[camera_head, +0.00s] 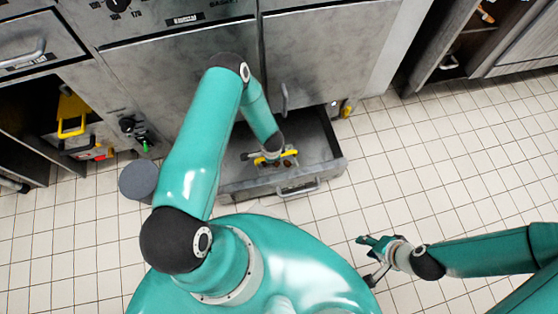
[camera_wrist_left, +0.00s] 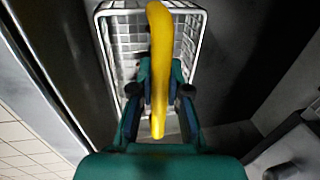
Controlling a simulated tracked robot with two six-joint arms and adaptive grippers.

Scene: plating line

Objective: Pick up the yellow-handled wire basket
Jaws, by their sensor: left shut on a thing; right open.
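The wire basket (camera_wrist_left: 129,48) shows in the left wrist view as a pale wire grid with a rounded rim. Its long curved yellow handle (camera_wrist_left: 160,35) runs between the fingers of my left gripper (camera_wrist_left: 163,78), which is shut on it. In the head view my left arm reaches down into an open drawer, and a piece of the yellow handle (camera_head: 290,153) shows beside the wrist. The rest of the basket is mostly hidden there. My right gripper (camera_head: 367,262) is open and empty over the floor at the lower right.
The grey drawer (camera_head: 335,157) stands open below the metal cabinets, its walls close around the left gripper. A round grey thing (camera_head: 138,179) stands left of it. A yellow-handled thing (camera_head: 70,112) sits in the open left compartment. The tiled floor at right is clear.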

